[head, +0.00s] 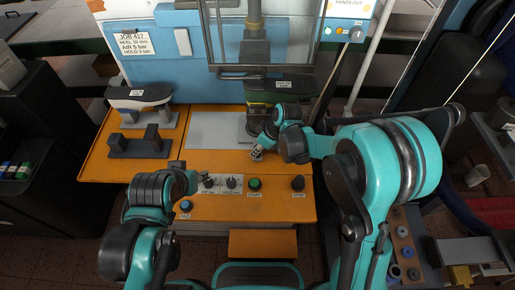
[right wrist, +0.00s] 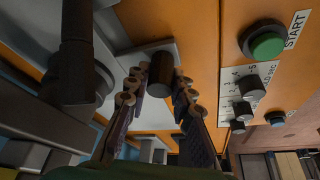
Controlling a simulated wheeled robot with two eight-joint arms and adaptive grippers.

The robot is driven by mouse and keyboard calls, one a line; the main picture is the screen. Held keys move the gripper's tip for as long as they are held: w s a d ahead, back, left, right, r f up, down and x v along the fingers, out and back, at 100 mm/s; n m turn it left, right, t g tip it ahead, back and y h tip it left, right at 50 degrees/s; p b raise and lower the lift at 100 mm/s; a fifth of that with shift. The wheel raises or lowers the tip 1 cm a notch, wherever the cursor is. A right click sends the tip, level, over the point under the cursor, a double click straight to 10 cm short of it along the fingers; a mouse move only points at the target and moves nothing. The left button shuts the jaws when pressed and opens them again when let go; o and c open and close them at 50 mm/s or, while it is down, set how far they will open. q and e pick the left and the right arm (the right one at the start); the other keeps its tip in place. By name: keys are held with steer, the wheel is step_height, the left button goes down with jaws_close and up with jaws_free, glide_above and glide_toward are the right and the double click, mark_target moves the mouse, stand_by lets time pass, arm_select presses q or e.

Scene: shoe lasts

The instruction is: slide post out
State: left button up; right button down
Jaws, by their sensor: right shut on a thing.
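My right gripper (right wrist: 160,95) is shut on a dark, upright cylindrical handle (right wrist: 161,68) on the post's sliding base, its fingers on both sides. In the head view my right gripper (head: 258,153) is at the front of the dark sliding base (head: 244,128), on the grey plate (head: 205,130) below the press. My arm partly hides the base and post. A dark-topped shoe last (head: 284,84) with a white label sits above it under the press.
The orange bench front carries dials (head: 231,182), a green START button (head: 254,184), a dark knob (head: 298,183) and a blue button (head: 186,205). A second shoe last (head: 139,96) and a dark cradle (head: 139,144) stand at the left. A clear guard (head: 262,40) hangs above.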

steer(key=shift+a, duration=0.1)
steer(key=a, duration=1.8)
steer(key=shift+b, duration=0.35)
steer(key=shift+a, duration=0.1)
steer(key=c, duration=1.3)
jaws_free()
steer(key=shift+a, duration=0.15)
steer(key=shift+d+r, duration=0.2)
steer(key=v, duration=0.7)
steer(key=shift+s+a, duration=0.1)
